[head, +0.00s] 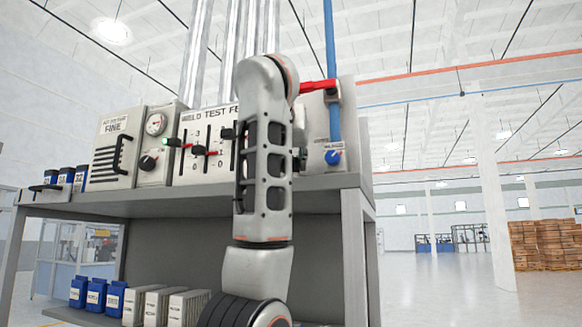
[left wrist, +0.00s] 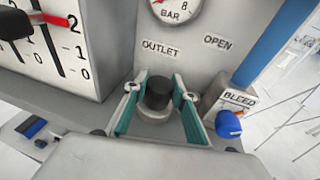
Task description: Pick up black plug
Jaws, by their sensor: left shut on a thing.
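The black plug (left wrist: 157,92) shows in the left wrist view as a dark cylinder on a round grey base, below the OUTLET label. My left gripper (left wrist: 161,84) has its two teal-padded fingers on either side of the plug and is shut on it. The plug still appears to sit on its base; I cannot tell whether it is clear of it. In the head view my left arm stands in front of the panel and hides the plug and most of the gripper. My right gripper is in neither view.
A blue BLEED knob (left wrist: 228,124) sits close right of the gripper. A blue vertical pipe (head: 332,75) with a red lever (head: 317,86) rises at the right of the bench. The WELD TEST panel (head: 190,150) and gauge box (head: 155,145) stand left. Open floor lies right.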

